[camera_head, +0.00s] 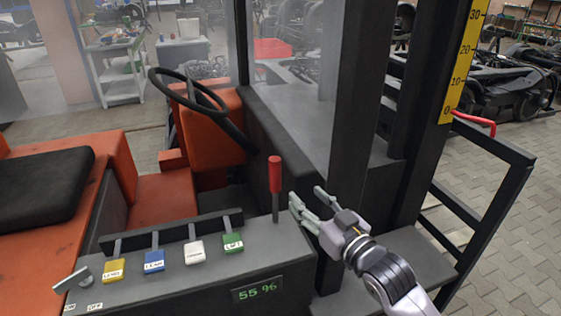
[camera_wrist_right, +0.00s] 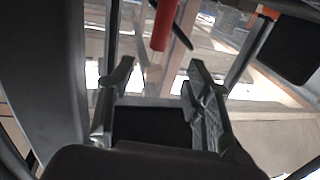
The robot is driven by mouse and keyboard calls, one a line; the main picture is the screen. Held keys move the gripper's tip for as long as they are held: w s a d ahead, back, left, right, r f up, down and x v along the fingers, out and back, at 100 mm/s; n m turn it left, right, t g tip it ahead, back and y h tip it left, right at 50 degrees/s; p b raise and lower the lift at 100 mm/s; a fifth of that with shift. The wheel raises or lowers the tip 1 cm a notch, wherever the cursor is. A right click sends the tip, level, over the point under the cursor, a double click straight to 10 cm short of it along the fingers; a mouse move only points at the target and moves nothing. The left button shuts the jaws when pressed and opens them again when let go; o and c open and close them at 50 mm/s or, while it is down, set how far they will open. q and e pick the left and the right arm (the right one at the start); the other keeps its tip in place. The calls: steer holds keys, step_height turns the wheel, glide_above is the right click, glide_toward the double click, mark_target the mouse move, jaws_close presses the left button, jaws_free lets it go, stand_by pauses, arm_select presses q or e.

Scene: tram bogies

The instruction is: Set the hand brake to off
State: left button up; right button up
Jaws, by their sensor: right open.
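The hand brake appears to be the upright lever with a red grip (camera_head: 275,174) at the right rear of the grey console. Its dark rod goes down into the console top. My right gripper (camera_head: 306,197) is just right of this lever, open and empty, with its fingers pointing toward the rod. In the right wrist view the red grip (camera_wrist_right: 164,26) shows ahead of the open fingers (camera_wrist_right: 160,70), roughly between them in the picture and apart from them. I see no off mark beside the lever. My left gripper is not in view.
The console (camera_head: 200,275) carries yellow (camera_head: 113,270), blue (camera_head: 154,261), white (camera_head: 194,251) and green (camera_head: 233,243) levers. A small key switch (camera_head: 72,280) with ON and OFF labels is at its left end. A steering wheel (camera_head: 190,100) is behind; a dark mast post (camera_head: 352,130) stands close to my right gripper.

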mark_target(278, 169)
steer(key=p+x, duration=0.3)
steer(key=x, duration=1.2)
steer(key=shift+w+a, duration=0.15)
steer(key=shift+w, duration=0.1)
jaws_close()
steer(key=shift+f, duration=0.1)
